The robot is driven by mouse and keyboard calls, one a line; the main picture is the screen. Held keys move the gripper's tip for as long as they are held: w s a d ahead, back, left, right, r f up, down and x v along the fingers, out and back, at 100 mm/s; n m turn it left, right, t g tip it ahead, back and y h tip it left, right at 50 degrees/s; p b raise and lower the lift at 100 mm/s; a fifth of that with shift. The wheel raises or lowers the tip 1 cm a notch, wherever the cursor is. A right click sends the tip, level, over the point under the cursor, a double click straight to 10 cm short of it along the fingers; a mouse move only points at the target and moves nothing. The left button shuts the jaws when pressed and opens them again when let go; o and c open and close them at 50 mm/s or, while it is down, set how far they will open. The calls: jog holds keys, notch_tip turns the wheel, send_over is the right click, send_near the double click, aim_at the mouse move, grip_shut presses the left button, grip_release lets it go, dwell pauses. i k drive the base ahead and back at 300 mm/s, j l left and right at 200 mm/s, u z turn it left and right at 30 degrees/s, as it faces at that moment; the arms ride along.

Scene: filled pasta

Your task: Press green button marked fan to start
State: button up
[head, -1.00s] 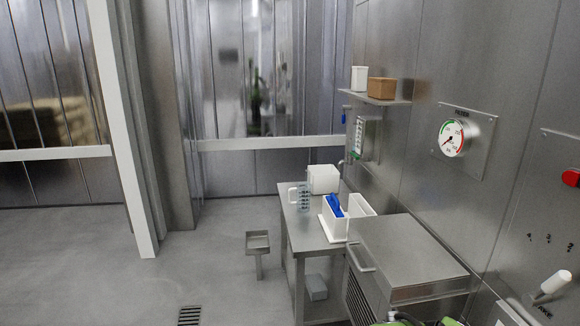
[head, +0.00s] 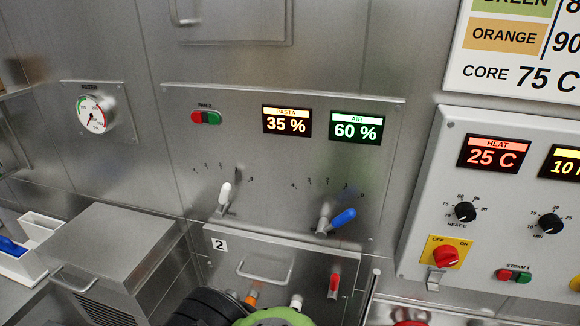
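The green fan button (head: 213,118) sits at the upper left of the steel wall panel (head: 270,155) in the head view. It is the right half of a red and green pair. The red button (head: 198,116) is on its left, and small lettering that appears to read FAN is above the pair. My gripper is not in view. Dark and green parts at the bottom edge look like my own arm, well below the button.
The panel also has a PASTA 35 % display (head: 286,124), an AIR 60 % display (head: 356,128), a white-handled lever (head: 225,194) and a blue-handled lever (head: 342,219). A grey control box (head: 490,215) with another red and green pair, STEAM, stands right. A steel cabinet (head: 120,245) juts out lower left.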

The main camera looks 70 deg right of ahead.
aim_at(214, 118)
jog(key=z, duration=2.05)
